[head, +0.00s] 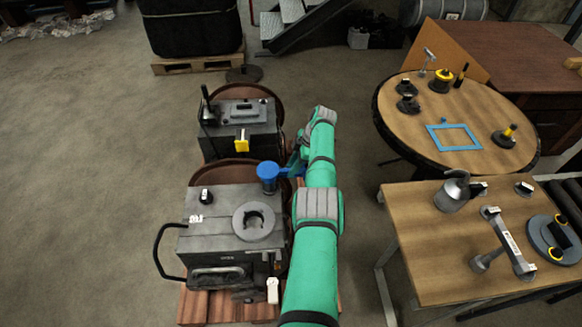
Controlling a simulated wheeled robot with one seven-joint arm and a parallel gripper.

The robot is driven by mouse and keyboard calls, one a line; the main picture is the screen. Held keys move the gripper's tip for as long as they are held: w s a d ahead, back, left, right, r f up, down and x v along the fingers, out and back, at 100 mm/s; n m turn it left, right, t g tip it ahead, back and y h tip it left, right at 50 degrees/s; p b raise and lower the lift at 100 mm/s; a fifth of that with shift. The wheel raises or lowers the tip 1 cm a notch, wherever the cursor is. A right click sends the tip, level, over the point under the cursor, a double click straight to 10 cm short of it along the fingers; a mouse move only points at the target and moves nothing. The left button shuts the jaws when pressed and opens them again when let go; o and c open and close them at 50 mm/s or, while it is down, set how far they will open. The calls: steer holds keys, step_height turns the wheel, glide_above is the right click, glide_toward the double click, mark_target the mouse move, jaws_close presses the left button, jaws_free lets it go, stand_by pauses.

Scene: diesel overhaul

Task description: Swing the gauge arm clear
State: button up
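My green arm reaches forward from the bottom of the head view, along the right side of two grey engine blocks, and folds back at its far end. My gripper (294,163) is small and partly hidden there; whether its fingers are open or shut is not clear. A blue round-topped part (268,173) with a darker blue body stands just left of it, at the far right corner of the near block (222,208). I cannot tell if they touch, or for certain which part is the gauge arm. A grey ring (243,222) with a dark opening lies on the near block.
The far block (237,116) carries a black upright part (207,104) and a yellow tag (242,142). A round table (475,95) and a rectangular workbench (425,235) with tools stand to the right. The floor (90,140) on the left is clear.

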mark_target(303, 169)
steer(key=shift+o, duration=0.3)
steer(key=shift+r, duration=0.1)
steer(key=v, duration=1)
steer(key=shift+r, duration=0.3)
steer(key=shift+d, duration=0.15)
